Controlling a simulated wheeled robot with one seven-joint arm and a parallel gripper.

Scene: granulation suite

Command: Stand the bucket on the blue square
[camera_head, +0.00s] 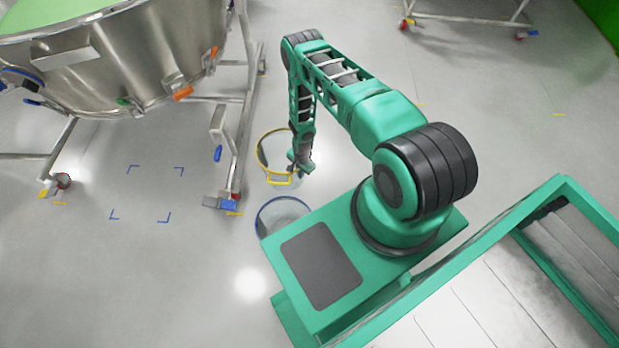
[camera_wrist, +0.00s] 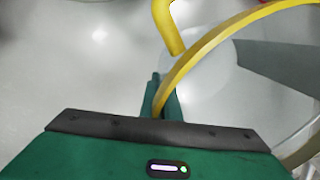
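The clear bucket with a yellow rim and yellow handle (camera_head: 280,183) is upright in the head view, left of my arm; I cannot tell whether its base touches the floor. My gripper (camera_head: 301,164) is at the right side of its rim. In the wrist view the yellow rim (camera_wrist: 215,42) runs down between my two fingers (camera_wrist: 163,98), which sit close together on it. The rest of the bucket is cut off there. The blue square is marked by blue corner lines (camera_head: 179,170) on the floor, left of the bucket, and its inside is empty.
A second clear bucket with a blue rim (camera_head: 262,212) stands beside my base, in front of the yellow one. A large steel vessel (camera_head: 150,50) on a wheeled frame (camera_head: 237,150) is at upper left, its leg and caster between bucket and square. Open floor lies in front of the square.

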